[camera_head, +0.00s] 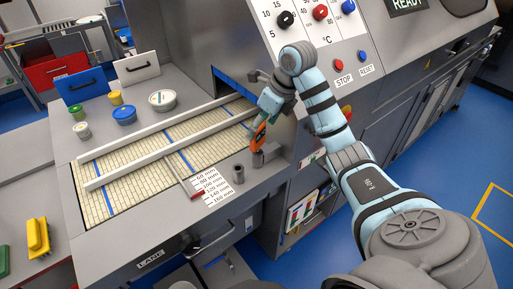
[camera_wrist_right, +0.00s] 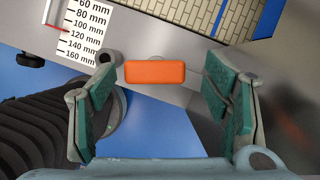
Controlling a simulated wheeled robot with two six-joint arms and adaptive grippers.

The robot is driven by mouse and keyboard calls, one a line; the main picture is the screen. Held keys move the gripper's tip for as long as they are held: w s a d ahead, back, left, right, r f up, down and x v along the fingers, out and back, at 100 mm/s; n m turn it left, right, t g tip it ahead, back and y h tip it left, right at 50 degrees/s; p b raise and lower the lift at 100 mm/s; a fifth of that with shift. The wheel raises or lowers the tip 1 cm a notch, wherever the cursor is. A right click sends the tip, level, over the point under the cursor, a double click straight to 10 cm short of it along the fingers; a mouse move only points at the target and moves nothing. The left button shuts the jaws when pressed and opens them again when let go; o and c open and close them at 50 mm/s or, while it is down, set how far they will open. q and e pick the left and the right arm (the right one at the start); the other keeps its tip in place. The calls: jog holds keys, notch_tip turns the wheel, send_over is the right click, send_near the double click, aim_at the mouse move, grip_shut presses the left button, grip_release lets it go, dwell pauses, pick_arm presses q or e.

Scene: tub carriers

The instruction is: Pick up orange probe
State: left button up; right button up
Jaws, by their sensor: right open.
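The orange probe (camera_head: 259,137) stands upright, slightly tilted, at a grey holder (camera_head: 258,159) near the right end of the lane's front ledge. Its orange end (camera_wrist_right: 155,72) shows in the right wrist view as a rounded block, ahead of and between the fingertips. My right gripper (camera_head: 265,104) is above and close to the probe in the head view. In the wrist view the right gripper (camera_wrist_right: 158,95) is open, with green pads spread to either side and gaps beside the probe. I cannot tell how far down the fingers reach. My left gripper is not in view.
A second, empty-looking grey holder (camera_head: 238,174) stands to the left. A white millimetre scale card (camera_head: 212,187) lies beside it. The tiled lane (camera_head: 130,179) has raised pale rails. Lidded tubs, including a blue one (camera_head: 124,114), stand behind it. A control panel (camera_head: 335,45) rises behind my right arm.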

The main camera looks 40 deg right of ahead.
aim_at(257, 146)
jog(key=x, duration=0.3)
jog(key=p+x, duration=0.1)
jog(key=x, duration=0.1)
jog(key=shift+a, duration=0.3)
jog(key=c, duration=1.4)
